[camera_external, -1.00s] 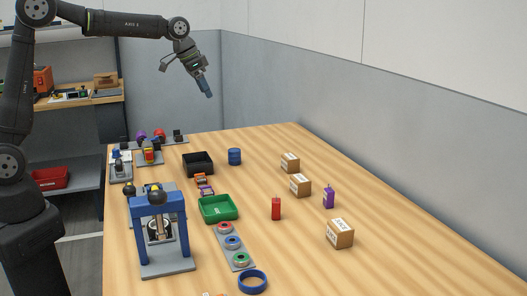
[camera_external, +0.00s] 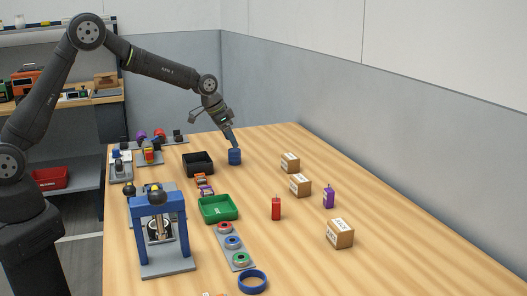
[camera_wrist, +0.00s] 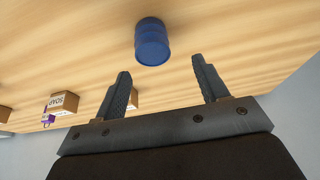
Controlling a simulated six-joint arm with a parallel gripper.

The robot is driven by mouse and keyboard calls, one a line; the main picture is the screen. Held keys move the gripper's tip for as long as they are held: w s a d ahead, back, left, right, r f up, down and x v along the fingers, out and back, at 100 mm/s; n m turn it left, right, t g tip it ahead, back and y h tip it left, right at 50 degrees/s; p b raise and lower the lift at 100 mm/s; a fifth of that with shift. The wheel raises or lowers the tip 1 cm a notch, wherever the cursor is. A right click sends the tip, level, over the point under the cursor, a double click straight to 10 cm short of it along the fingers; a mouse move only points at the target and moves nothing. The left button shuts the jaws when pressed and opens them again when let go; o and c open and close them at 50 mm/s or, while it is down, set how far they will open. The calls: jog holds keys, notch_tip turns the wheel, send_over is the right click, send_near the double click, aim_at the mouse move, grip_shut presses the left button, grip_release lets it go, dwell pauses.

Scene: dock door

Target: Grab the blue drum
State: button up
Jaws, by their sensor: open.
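The blue drum (camera_external: 235,157) stands upright near the far end of the wooden table, right of the black bin. My gripper (camera_external: 233,143) is just above and beside it in the external view, its tips close to the drum's top. In the wrist view the blue drum (camera_wrist: 152,42) lies ahead of the fingertips, between their lines and nearer the left finger. My gripper (camera_wrist: 163,78) is open there, with nothing between its two fingers. From the external view I cannot tell whether a finger touches the drum.
The black bin (camera_external: 198,163) stands left of the drum. Cardboard boxes (camera_external: 290,163) stand to its right. A green tray (camera_external: 218,208), a red can (camera_external: 276,208) and a blue-framed press (camera_external: 160,230) are nearer the camera. The table around the drum is mostly clear.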

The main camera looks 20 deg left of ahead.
aim_at(234, 150)
jog(key=x, duration=0.3)
jog(key=s+x, duration=0.1)
jog(key=x, duration=0.1)
jog(key=shift+d+f, duration=0.1)
jog(key=shift+f, duration=0.3)
jog(key=c, duration=1.1)
